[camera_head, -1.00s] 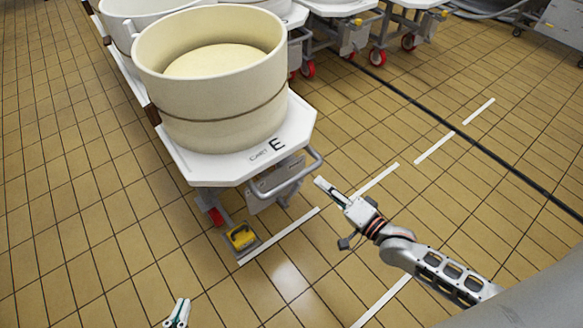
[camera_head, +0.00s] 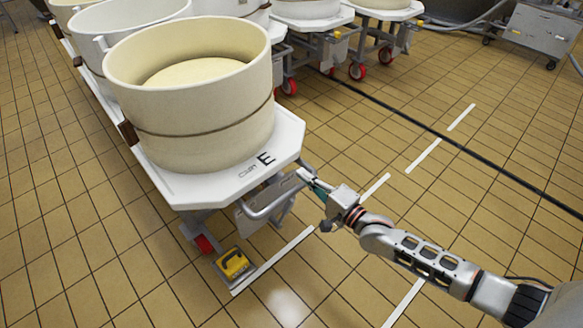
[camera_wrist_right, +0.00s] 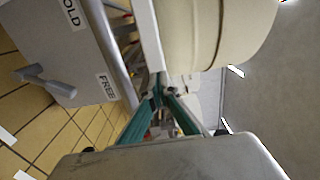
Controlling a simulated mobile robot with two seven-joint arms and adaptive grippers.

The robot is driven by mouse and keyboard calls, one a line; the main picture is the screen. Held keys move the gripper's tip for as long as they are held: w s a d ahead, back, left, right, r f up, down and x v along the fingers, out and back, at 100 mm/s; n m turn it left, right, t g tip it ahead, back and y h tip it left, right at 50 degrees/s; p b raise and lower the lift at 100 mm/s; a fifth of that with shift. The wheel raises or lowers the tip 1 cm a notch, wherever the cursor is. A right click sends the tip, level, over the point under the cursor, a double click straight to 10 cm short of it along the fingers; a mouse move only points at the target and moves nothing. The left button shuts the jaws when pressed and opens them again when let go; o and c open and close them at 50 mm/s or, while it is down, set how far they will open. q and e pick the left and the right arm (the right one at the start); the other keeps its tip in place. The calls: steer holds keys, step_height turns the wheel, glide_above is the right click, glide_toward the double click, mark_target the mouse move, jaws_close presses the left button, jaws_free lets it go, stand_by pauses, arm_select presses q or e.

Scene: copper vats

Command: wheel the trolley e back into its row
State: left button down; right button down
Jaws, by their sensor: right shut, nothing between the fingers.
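Trolley e (camera_head: 220,186) has a white platform marked E and carries a large cream tub (camera_head: 200,100). Below its front edge are a grey looped handle (camera_head: 262,212), a yellow pedal (camera_head: 233,264) and a red wheel (camera_head: 203,243). My right gripper (camera_head: 304,176) is shut and empty at the handle's right end; I cannot tell if it touches. In the right wrist view the teal fingers (camera_wrist_right: 160,92) point at the platform's edge, beside a grey panel (camera_wrist_right: 60,50) with a lever (camera_wrist_right: 45,82) and a FREE label. My left gripper is out of view.
More tubs on trolleys (camera_head: 140,30) stand in a row behind, and others with red wheels (camera_head: 357,72) stand to the right. White floor dashes (camera_head: 423,155) and a black line (camera_head: 430,130) cross the tiles. A grey cabinet (camera_head: 541,30) stands far right.

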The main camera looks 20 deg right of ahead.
mark_target(286, 161)
steer(key=x, duration=0.2)
steer(key=b+x, duration=0.1)
steer(key=shift+w+a+f, duration=0.15)
steer(key=shift+w+f, duration=0.1)
steer(key=shift+w, duration=0.05)
steer(key=shift+w+a+r, duration=0.2)
steer(key=shift+w, duration=0.4)
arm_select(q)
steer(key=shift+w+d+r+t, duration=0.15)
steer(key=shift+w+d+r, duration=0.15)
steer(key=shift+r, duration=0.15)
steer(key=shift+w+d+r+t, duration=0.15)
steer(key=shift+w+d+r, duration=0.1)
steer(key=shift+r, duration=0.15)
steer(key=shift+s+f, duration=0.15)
arm_select(e)
steer(key=shift+r, duration=0.1)
